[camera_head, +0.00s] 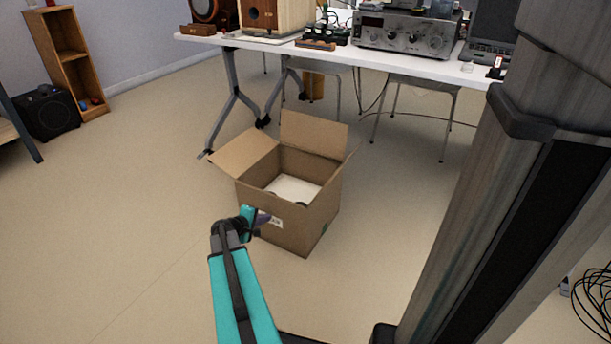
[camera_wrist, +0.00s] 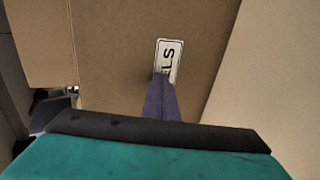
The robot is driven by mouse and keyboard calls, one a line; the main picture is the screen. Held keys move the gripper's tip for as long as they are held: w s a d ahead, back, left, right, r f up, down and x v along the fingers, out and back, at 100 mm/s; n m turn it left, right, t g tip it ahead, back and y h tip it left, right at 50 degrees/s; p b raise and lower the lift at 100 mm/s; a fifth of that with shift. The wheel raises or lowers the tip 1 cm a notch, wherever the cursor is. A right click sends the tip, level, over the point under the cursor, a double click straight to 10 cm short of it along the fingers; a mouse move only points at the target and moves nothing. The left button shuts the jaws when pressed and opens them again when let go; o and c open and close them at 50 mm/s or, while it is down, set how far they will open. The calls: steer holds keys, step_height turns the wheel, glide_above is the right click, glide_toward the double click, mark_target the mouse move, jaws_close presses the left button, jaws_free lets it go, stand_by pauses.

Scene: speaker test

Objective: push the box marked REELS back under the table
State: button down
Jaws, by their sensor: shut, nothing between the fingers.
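The open cardboard box (camera_head: 288,236) stands upright on the floor, in front of the white table (camera_head: 400,66). Its flaps are spread, and something pale lies inside. Its white label (camera_head: 277,222) is on the face toward my arm. In the wrist view the box (camera_wrist: 110,60) fills much of the picture, and the label (camera_wrist: 170,55) reads "LS", the rest hidden behind my fingers. My gripper (camera_head: 266,219) is shut and empty, its purple fingertips at the label. They also show in the wrist view (camera_wrist: 163,80). I cannot tell whether they touch the box.
A folding table leg (camera_head: 232,105) stands behind the box to the left. Stools (camera_head: 420,84) stand under the table, with cables hanging nearby. A wooden shelf (camera_head: 66,55) and black speaker (camera_head: 45,112) are at the far left. The floor left of the box is clear.

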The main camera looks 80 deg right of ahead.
steer(key=shift+s+d+p, duration=0.55)
steer(key=shift+d+p, duration=0.15)
steer(key=shift+d, duration=1.35)
steer(key=shift+s+d+p, duration=0.6)
steer(key=shift+d+p, duration=0.05)
steer(key=shift+d, duration=1.45)
steer(key=shift+s+d+p, duration=0.55)
steer(key=shift+d+p, duration=0.15)
steer(key=shift+d, duration=1.35)
steer(key=shift+s+d+p, duration=0.45)
steer(key=shift+s+d, duration=0.35)
steer(key=shift+d, duration=2.35)
steer(key=shift+s+d+p, duration=0.4)
steer(key=shift+s+d, duration=0.45)
steer(key=shift+d, duration=2.25)
steer(key=shift+s+d+p, duration=0.45)
steer(key=shift+s+d, duration=0.35)
steer(key=shift+d, duration=2.35)
steer(key=shift+a, duration=0.1)
